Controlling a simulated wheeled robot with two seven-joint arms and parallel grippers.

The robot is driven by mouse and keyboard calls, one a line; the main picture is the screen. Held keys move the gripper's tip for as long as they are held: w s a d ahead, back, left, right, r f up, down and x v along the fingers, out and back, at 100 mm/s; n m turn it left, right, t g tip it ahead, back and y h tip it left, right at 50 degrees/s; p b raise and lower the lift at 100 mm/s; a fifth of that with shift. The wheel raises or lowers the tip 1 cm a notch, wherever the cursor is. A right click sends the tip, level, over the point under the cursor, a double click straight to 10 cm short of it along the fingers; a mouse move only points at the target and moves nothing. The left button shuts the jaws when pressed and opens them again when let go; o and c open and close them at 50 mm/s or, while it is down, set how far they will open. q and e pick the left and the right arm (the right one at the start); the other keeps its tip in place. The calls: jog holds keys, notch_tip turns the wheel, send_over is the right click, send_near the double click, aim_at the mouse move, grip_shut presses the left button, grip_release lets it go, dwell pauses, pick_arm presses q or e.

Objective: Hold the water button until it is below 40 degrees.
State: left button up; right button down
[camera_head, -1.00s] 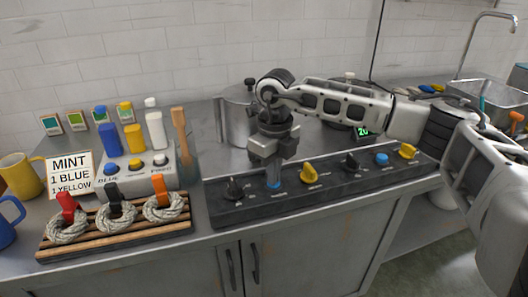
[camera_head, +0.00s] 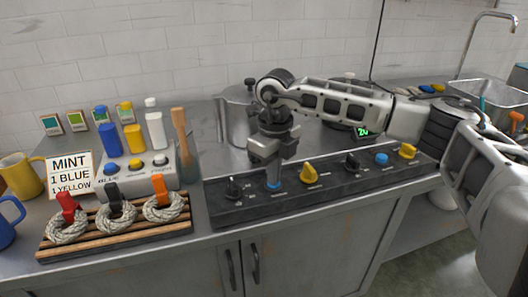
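The dark control panel (camera_head: 325,196) lies along the counter's front. It has black and yellow knobs and two blue buttons. My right gripper (camera_head: 274,180) points straight down with its tip at the left blue button (camera_head: 273,186), seemingly touching it. Its fingers look closed together, and nothing shows between them. The other blue button (camera_head: 381,159) is free at the panel's right part. A small green display (camera_head: 362,131) behind the panel is partly covered by my arm, and its digits look like 20 or similar. My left gripper is not in view.
A steel pot (camera_head: 234,118) stands behind the panel, close to my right gripper. On the left, a wooden rack (camera_head: 120,232) holds three wool skeins (camera_head: 116,219). Behind it are a bottle dispenser (camera_head: 170,172) and a MINT card (camera_head: 71,176). A sink (camera_head: 490,92) is at the back right.

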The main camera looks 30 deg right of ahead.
dwell(0.3)
notch_tip(320, 180, up, 7)
jog(key=p, duration=0.5)
dwell(0.4)
